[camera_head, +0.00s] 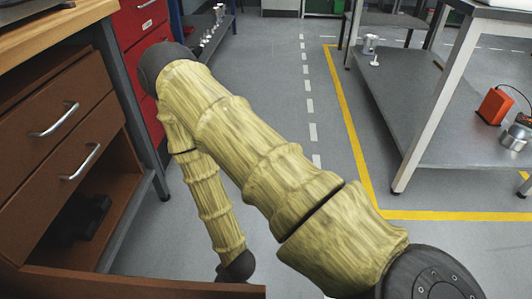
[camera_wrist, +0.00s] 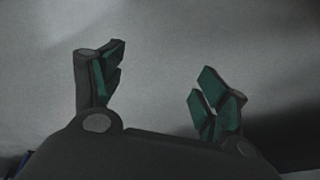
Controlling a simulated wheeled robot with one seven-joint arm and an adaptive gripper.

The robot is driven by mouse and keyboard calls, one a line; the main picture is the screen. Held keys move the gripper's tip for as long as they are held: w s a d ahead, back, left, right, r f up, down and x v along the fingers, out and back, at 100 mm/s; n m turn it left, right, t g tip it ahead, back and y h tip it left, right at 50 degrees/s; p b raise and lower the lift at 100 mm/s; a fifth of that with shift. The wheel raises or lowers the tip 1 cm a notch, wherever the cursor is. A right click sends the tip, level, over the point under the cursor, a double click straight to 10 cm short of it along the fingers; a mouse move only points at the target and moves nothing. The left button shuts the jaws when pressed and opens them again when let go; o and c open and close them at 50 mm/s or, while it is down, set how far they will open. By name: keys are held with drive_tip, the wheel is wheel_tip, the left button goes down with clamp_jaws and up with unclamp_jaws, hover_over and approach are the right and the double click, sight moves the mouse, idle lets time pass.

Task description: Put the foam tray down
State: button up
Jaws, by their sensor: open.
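I see no foam tray in either view. My gripper (camera_wrist: 158,82) shows in the wrist view with its two green-padded fingers spread apart. Nothing is between the fingers. Behind them is only a plain grey, shaded surface, which I cannot identify. In the head view my arm bends at the upper left and its far part runs down to the bottom; my gripper itself does not show there.
A brown drawer cabinet (camera_head: 62,140) stands at left, with a dark object (camera_head: 82,217) in its open lower space. A brown panel edge (camera_head: 120,287) juts out at the bottom. A grey workbench shelf (camera_head: 440,120) is at right. Clear floor (camera_head: 270,60) lies between.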

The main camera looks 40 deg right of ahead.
drive_tip(key=s+d+m+g+h, duration=0.1)
drive_tip(key=s+d+g, duration=0.2)
drive_tip(key=s, duration=1)
drive_tip(key=d, duration=0.3)
drive_tip(key=shift+d+f+m+h, duration=0.2)
drive_tip(key=shift+m+h, duration=0.1)
drive_tip(key=shift+m, duration=0.1)
